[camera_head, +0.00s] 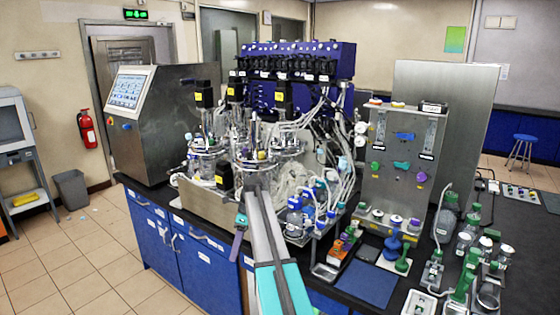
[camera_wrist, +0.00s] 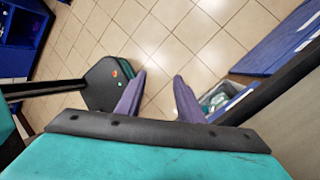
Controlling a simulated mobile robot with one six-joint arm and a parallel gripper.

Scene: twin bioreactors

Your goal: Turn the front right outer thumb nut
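The twin bioreactors stand on the bench in the head view: a left glass vessel (camera_head: 203,163) and a right one (camera_head: 254,163), crowded with tubes and metal fittings. The thumb nuts on their head plates are too small to tell apart. My arm crosses in front and hides part of the right vessel's lower side. My gripper (camera_head: 239,229) hangs in front of the bench edge, below and apart from the vessels. In the wrist view my gripper (camera_wrist: 159,82) points down at the tiled floor. Its two purple fingers are apart with nothing between them.
Blue cabinets (camera_head: 180,246) form the bench front. A control cabinet with a screen (camera_head: 130,90) stands left of the vessels. A steel panel with valves (camera_head: 398,160) and several bottles crowd the right side. The tiled floor (camera_head: 80,265) at left is mostly clear.

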